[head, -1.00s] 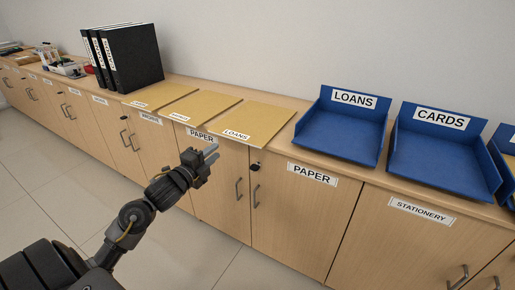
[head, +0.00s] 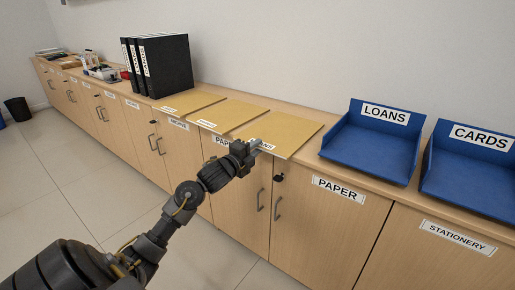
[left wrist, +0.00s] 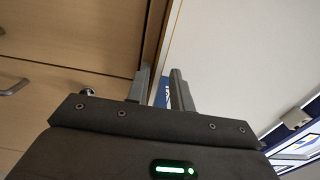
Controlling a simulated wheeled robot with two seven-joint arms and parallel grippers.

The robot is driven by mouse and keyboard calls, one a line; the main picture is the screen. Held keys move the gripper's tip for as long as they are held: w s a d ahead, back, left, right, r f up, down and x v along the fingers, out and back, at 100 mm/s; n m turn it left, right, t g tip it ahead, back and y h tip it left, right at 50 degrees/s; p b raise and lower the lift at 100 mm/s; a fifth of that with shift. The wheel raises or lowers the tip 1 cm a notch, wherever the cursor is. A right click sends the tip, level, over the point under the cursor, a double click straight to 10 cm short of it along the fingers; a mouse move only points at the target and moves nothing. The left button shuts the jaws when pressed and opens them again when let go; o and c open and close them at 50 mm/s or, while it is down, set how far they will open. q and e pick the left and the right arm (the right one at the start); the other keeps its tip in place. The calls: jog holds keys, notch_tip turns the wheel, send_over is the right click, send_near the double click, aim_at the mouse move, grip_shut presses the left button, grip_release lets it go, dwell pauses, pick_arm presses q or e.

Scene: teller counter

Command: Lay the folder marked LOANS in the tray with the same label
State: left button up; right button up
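The tan folder marked LOANS (head: 285,132) lies flat on the counter, the rightmost of three folders. Its label is partly hidden by my left gripper (head: 252,147), which is at the folder's front edge. In the left wrist view the left gripper's fingers (left wrist: 160,88) stand apart, with a gap in which a bit of blue shows. I cannot tell whether the folder's edge is between them. The blue tray labelled LOANS (head: 368,147) stands empty on the counter to the right of the folders. My right gripper is not in view.
A blue tray labelled CARDS (head: 468,180) stands to the right of the LOANS tray. Two more tan folders (head: 224,115) (head: 188,103) lie to the left, then black binders (head: 166,66) stand upright. Cabinet doors with handles (head: 277,208) are below the counter edge.

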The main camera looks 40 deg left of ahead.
pick_arm(q)
jog(key=shift+w, duration=0.2)
jog(key=shift+c, duration=0.3)
grip_shut()
jog(key=s+r+p, duration=0.3)
jog(key=s+p, duration=0.2)
jog(key=s, duration=0.2)
jog(key=s+r+p, duration=0.4)
jog(key=s+p, duration=0.1)
jog(key=s, duration=0.2)
jog(key=shift+r, duration=0.25)
jog(key=shift+d, duration=0.1)
